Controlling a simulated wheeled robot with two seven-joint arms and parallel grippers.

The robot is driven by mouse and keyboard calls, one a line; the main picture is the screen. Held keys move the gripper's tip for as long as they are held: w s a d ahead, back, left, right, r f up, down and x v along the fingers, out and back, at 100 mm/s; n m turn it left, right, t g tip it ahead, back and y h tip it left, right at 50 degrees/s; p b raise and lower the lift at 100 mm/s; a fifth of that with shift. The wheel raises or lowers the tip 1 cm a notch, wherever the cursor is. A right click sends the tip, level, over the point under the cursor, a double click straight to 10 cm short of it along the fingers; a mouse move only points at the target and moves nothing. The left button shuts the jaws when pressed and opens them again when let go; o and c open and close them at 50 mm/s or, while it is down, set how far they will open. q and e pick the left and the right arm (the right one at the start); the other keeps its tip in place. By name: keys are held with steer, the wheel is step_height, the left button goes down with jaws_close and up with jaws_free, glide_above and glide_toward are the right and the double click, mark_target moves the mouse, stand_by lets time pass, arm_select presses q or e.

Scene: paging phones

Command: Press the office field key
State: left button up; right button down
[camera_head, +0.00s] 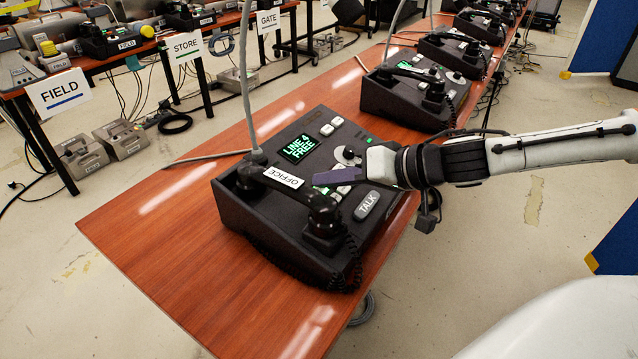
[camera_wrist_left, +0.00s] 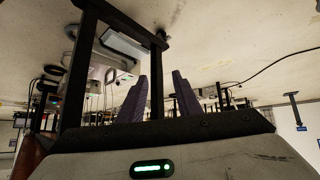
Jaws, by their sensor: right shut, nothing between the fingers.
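The office phone (camera_head: 237,205) is a black desk set on the near end of the wooden table, with a handset labelled OFFICE (camera_head: 283,177). Its green display (camera_head: 300,148) reads LINE 4 FREE. Two pale keys (camera_head: 331,125) show beside the display, and a grey TALK key (camera_head: 367,205) is at the lower right. My right gripper (camera_head: 322,179) is shut and empty, its purple fingers over the key area, hiding some keys; I cannot tell whether it touches one. My left gripper (camera_wrist_left: 160,98) shows only in the left wrist view, its purple fingers apart with nothing between them.
More black phones (camera_head: 415,95) stand in a row farther along the wooden table (camera_head: 190,285). A parallel table at left carries signs FIELD (camera_head: 58,92), STORE (camera_head: 185,46) and GATE (camera_head: 268,20). A grey cable rises behind the office phone. The near left tabletop is clear.

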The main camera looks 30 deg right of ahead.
arm_select(q)
steer(key=shift+r, duration=0.35)
arm_select(e)
steer(key=shift+r, duration=0.2)
